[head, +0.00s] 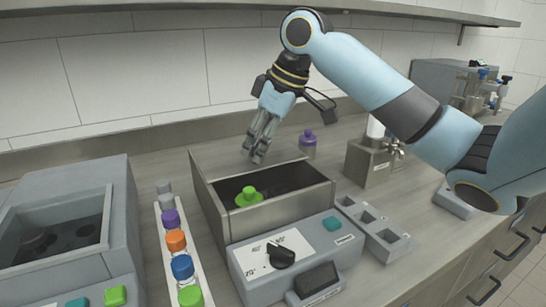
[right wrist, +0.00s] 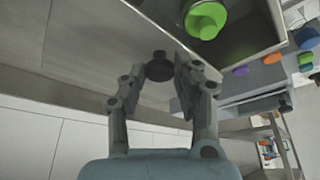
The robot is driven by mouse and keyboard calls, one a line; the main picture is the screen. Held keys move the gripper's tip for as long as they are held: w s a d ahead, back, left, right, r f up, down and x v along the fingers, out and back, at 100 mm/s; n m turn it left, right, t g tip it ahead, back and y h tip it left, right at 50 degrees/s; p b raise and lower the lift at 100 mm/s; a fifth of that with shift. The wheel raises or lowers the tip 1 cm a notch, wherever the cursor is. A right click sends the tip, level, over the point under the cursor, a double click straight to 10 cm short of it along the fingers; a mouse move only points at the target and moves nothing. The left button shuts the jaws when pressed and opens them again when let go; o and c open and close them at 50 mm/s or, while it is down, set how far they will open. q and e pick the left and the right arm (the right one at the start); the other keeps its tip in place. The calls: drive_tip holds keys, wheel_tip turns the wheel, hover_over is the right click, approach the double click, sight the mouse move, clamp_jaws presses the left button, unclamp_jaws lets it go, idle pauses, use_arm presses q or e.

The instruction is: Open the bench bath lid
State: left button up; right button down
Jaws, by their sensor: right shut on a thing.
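The bench bath (head: 285,209) stands mid-bench in the head view, its grey metal basin over a control box. Its opening is uncovered and dark inside, with a green-topped item (head: 248,196) in it. A flat metal panel, which looks like the lid (head: 207,192), rises along the basin's left and back side; its exact angle is unclear. My right gripper (head: 253,157) is just behind the basin. In the right wrist view, its fingers (right wrist: 160,85) are closed around a black knob (right wrist: 158,67) on the metal lid. My left gripper is not in view.
A second bath (head: 66,226) stands at the left. A rack of coloured caps (head: 177,240) lies between the two baths. A purple-capped bottle (head: 308,144) stands behind the basin. A grey block with square wells (head: 375,228) is at its right. A shelf (head: 420,12) runs above.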

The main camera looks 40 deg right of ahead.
drive_tip(key=shift+w+d, duration=0.15)
drive_tip(key=shift+w, duration=0.35)
drive_tip(key=c, duration=1)
unclamp_jaws()
drive_tip(key=shift+s+r, duration=0.1)
drive_tip(key=shift+r, duration=0.1)
drive_tip(key=v, duration=1.1)
drive_tip(key=shift+s+d+r, duration=0.1)
drive_tip(key=shift+s+r, duration=0.05)
drive_tip(key=shift+r, duration=0.1)
